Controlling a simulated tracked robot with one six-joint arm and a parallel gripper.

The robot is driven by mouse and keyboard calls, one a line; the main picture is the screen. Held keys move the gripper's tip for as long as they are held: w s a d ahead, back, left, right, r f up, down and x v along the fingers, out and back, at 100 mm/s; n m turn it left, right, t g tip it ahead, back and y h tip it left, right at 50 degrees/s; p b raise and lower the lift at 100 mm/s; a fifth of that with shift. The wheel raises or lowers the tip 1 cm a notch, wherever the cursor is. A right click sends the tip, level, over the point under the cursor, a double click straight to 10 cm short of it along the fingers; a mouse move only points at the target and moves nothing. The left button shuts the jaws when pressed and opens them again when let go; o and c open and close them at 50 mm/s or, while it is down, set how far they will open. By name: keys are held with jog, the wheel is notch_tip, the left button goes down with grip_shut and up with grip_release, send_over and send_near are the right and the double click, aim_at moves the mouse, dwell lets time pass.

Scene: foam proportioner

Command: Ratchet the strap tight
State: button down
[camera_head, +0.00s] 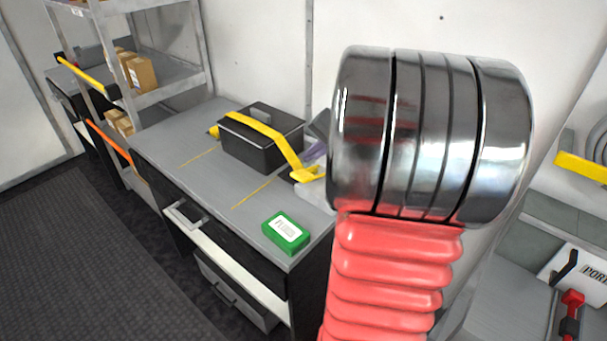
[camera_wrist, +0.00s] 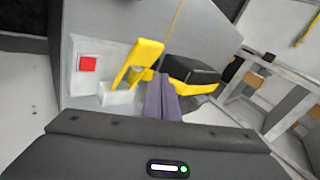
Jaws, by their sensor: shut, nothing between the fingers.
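A yellow strap (camera_head: 262,130) runs over a black lidded case (camera_head: 245,152) on the grey workbench. At its right end is a yellow ratchet (camera_head: 306,174). In the wrist view the ratchet's yellow handle (camera_wrist: 141,57) stands raised and tilted above a pale block (camera_wrist: 119,94). The strap also shows there on the dark case (camera_wrist: 187,70). My gripper (camera_wrist: 160,78), with purple fingers, is shut and empty, close beside the handle; I cannot tell if they touch. In the head view my gripper (camera_head: 315,151) is partly hidden by my red and chrome arm.
A green labelled box (camera_head: 287,232) lies at the bench's near corner. Shelving with cartons (camera_head: 136,71) stands at the left. A red square (camera_wrist: 87,64) shows left of the ratchet in the wrist view. The bench top left of the case is clear.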

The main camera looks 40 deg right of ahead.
jog(key=shift+a+f, duration=0.3)
jog(key=shift+f, duration=0.6)
